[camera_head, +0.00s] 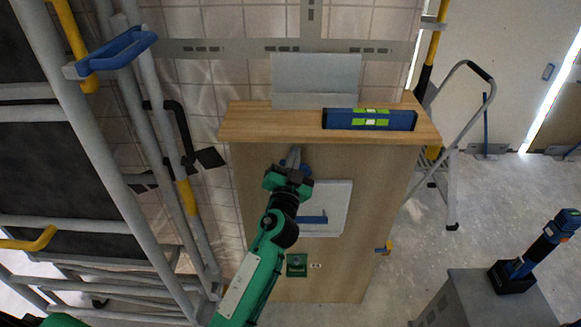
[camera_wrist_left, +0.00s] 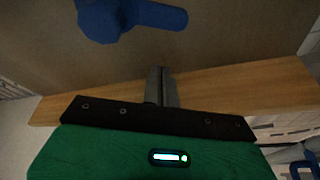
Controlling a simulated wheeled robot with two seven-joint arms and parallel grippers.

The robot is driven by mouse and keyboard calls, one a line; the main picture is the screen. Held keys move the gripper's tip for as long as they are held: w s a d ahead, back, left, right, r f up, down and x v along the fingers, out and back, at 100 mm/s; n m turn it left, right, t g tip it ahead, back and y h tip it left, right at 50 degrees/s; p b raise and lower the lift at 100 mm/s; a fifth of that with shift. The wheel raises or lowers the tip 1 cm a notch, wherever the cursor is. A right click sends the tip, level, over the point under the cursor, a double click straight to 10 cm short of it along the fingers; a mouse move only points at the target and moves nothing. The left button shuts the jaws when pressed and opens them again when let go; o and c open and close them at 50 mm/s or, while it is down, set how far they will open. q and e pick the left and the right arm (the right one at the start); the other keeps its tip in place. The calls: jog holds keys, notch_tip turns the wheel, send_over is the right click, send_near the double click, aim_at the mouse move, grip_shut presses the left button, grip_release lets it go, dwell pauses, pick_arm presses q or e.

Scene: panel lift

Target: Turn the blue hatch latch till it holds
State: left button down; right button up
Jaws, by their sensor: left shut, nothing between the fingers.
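The blue latch (camera_wrist_left: 125,17) shows in the left wrist view at the top edge, a round hub with a lever reaching right; part of it is cut off. It is on the brown wooden face. My left gripper (camera_wrist_left: 161,72) is shut and empty, its fingertips below the lever in that view and apart from it. In the head view my left gripper (camera_head: 295,152) is at the upper front of the wooden panel (camera_head: 345,270), just under its top ledge. Blue bits show around its fingers there, mostly hidden by it. My right gripper is not in view.
A white plate with a blue bar (camera_head: 313,219) is on the panel front. A blue level (camera_head: 368,119) and a grey box (camera_head: 316,80) are on the ledge (camera_head: 270,124). Scaffold tubes (camera_head: 105,150) stand left, a stepladder (camera_head: 450,180) right, and a grey cabinet (camera_head: 490,300) lower right.

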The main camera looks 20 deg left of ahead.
pick_arm(q)
jog(key=shift+w+a+f+b, duration=0.1)
jog(key=shift+a+f+b, duration=0.35)
jog(key=shift+f, duration=0.4)
jog(key=shift+a+f+b, duration=0.3)
jog(key=shift+a+f, duration=0.2)
jog(key=shift+f, duration=0.3)
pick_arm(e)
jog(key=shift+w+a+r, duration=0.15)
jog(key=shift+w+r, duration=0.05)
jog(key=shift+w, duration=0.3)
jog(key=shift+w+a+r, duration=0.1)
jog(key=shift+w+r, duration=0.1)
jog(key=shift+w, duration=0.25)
